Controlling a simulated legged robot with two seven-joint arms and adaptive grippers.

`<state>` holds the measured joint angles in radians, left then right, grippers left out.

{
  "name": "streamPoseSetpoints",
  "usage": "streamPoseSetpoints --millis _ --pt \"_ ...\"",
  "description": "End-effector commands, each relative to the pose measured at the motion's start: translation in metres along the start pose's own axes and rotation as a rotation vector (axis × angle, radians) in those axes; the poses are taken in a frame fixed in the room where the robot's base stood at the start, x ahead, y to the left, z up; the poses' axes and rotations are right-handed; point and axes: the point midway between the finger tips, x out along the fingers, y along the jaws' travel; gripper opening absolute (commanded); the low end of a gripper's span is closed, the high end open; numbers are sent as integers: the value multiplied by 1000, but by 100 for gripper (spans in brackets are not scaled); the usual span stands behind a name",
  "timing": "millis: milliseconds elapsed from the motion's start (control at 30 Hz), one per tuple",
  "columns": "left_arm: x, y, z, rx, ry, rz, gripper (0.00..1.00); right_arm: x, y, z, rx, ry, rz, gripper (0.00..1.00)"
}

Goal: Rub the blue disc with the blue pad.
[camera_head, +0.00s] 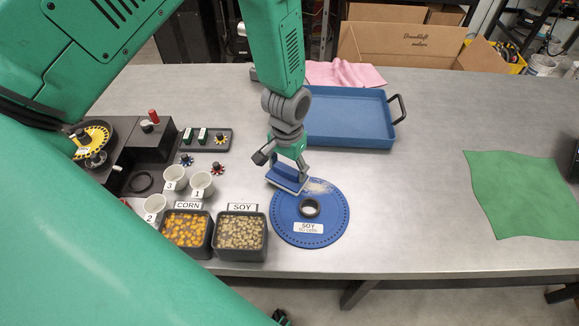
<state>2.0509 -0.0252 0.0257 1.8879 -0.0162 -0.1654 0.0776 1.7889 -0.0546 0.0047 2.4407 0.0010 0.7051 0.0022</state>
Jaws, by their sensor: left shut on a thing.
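The blue disc (325,233) lies flat on the grey table, with a dark ring at its centre, a "SOY" label and small holes near its rim. A pale dusty patch shows on its upper part. My left gripper (287,168) is shut on the blue pad (286,182) at the disc's upper left edge. The pad overlaps the disc's edge in the picture; I cannot tell whether it touches the disc. My right gripper is not in view.
A blue tray (385,140) stands behind the disc. Corn (187,250) and soy (240,257) bins, white cups (201,182) and a black device (150,142) are at left. A green cloth (520,195) lies at right. The table between disc and cloth is clear.

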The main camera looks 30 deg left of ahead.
Motion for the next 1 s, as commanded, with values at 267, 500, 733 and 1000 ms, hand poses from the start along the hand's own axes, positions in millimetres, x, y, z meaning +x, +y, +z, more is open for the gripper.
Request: streamPoseSetpoints --millis 267,500,733,1000 --pt "-31 1 0 0 3 1 38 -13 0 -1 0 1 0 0" --pt "-48 1 0 0 2 1 38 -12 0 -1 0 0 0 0" --pt "-49 1 0 0 1 1 38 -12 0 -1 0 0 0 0" --pt "-58 1 0 0 3 1 38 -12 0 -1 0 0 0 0"
